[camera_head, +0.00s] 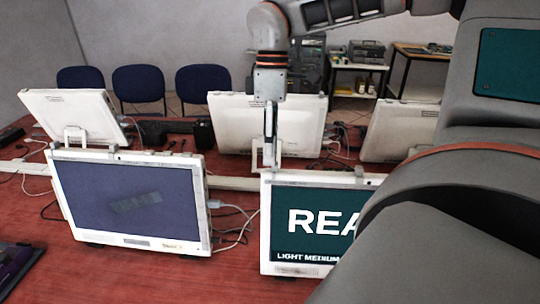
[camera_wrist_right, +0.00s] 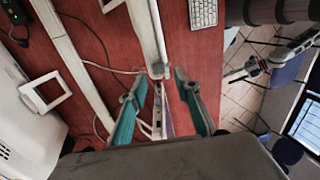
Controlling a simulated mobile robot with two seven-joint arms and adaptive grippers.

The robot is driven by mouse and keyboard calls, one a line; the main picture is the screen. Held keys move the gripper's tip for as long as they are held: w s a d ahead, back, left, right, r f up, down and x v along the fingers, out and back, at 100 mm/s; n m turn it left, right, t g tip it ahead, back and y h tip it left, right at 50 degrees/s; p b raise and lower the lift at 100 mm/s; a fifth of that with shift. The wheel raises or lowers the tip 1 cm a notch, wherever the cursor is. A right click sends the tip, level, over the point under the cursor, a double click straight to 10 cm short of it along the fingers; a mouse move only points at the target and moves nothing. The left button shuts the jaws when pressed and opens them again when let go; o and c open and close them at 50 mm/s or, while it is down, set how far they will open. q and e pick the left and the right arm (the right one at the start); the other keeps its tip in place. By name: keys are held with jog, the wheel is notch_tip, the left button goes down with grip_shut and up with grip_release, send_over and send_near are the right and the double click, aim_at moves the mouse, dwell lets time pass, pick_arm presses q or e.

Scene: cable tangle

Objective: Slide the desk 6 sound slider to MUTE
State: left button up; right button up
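My right gripper (camera_head: 270,136) hangs pointing down at the top edge of the front right monitor (camera_head: 265,225), between it and a white monitor behind. In the right wrist view its two teal-backed fingers (camera_wrist_right: 160,84) are spread apart, with a white monitor edge (camera_wrist_right: 149,35) running toward the gap between them. I see no contact for certain. The front right monitor's screen shows "REA" and "LIGHT MEDIUM", partly hidden by my arm. I cannot make out a desk number, a sound slider or a MUTE mark. My left gripper is not in view.
A front left monitor (camera_head: 128,205) stands on the red desk (camera_head: 150,274). White monitors (camera_head: 75,116) stand behind. Loose cables (camera_head: 236,222) lie between the front monitors. Blue chairs (camera_head: 139,84) and shelves are farther back. A keyboard (camera_wrist_right: 203,13) shows in the right wrist view.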

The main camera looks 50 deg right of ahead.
notch_tip(320, 180, up, 10)
jog(key=w+d, duration=0.1)
jog(key=shift+w+d+f, duration=0.15)
jog(key=shift+d+f, duration=0.05)
jog(key=shift+d, duration=0.05)
dwell(0.5)
